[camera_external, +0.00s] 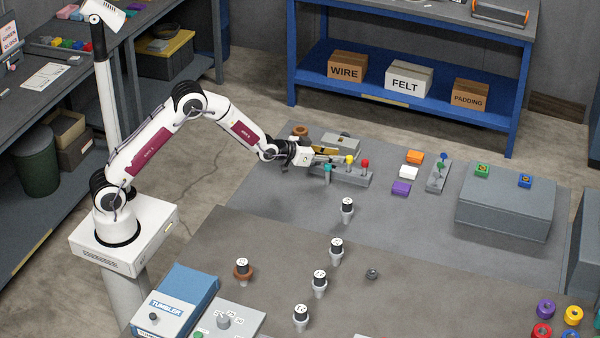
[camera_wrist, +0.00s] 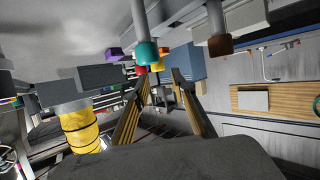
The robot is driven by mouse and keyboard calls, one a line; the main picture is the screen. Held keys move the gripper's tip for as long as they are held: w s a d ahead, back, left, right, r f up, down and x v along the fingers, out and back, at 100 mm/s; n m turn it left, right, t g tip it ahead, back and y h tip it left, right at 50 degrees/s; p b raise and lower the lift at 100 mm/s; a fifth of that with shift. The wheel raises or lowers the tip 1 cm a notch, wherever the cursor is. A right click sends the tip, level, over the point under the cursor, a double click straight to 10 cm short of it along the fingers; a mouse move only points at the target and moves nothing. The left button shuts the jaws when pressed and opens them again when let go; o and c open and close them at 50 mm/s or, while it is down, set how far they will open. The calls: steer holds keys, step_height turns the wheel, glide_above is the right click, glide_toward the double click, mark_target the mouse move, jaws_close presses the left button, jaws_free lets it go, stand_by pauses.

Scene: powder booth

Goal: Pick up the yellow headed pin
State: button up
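The yellow headed pin (camera_external: 349,160) stands upright in a grey rack (camera_external: 352,180) between a teal headed pin (camera_external: 327,168) and a red headed pin (camera_external: 365,163). My gripper (camera_external: 318,157) is at the rack's left end, close to the teal pin and left of the yellow one. In the wrist view, which looks upside down, the two fingers (camera_wrist: 161,82) are apart with nothing seen held. The teal head (camera_wrist: 147,52) is in front, partly hiding the yellow head (camera_wrist: 157,67). A brown headed pin (camera_wrist: 220,46) is at its right.
A grey box (camera_external: 342,143) lies behind the rack. A black-topped peg (camera_external: 347,209) stands in front. In the wrist view, a yellow cylinder (camera_wrist: 80,131) is at left.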

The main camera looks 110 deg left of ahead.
mark_target(349, 157)
steer(key=shift+w+a+f, duration=0.3)
steer(key=shift+w+a, duration=0.15)
steer(key=shift+w, duration=0.05)
steer(key=shift+x, duration=2.6)
steer(key=shift+d+f, duration=0.1)
steer(key=shift+d, duration=0.05)
jaws_close()
